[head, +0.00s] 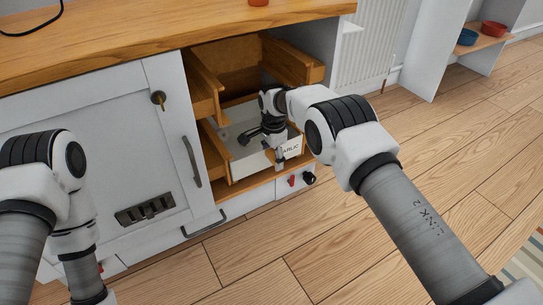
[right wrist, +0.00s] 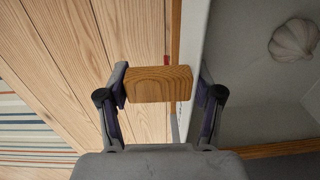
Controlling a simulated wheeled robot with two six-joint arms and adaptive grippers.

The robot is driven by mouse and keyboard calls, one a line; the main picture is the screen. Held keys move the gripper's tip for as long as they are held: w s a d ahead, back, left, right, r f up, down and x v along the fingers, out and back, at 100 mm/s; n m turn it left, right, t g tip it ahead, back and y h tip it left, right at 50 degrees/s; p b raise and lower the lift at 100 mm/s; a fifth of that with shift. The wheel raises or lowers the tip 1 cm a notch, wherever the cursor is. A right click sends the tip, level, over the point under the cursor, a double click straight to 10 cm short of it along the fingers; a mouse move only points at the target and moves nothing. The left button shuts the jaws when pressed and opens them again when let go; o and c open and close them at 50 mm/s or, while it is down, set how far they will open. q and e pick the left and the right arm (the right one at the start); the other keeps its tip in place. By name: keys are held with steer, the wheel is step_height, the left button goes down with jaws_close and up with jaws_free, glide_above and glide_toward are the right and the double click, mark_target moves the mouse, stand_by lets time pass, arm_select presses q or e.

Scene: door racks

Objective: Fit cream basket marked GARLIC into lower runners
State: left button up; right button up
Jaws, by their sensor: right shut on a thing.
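The cream basket (head: 247,166) sits in the lower part of the open cabinet bay, with a label on its front that is partly covered and reads "ARLIC". The left lower runner (head: 212,150) is a wooden rail beside the basket; the right one is mostly hidden by my arm. My right gripper (head: 277,158) is at the basket's front, shut on its wooden handle (right wrist: 160,84), with one finger on each side in the right wrist view. I cannot tell how far the basket is seated on the runners. My left gripper is out of view.
Upper wooden runners (head: 292,60) stand above the basket, under the wooden worktop (head: 130,38). A white cabinet door (head: 95,135) is to the left. A pale shell-shaped thing (right wrist: 294,38) lies inside the basket. The wooden floor (head: 270,250) in front is clear.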

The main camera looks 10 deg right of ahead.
steer(key=shift+w, duration=0.25)
steer(key=o, duration=1.6)
step_height(320, 180, up, 12)
steer(key=shift+s+r, duration=0.1)
steer(key=shift+s, duration=0.05)
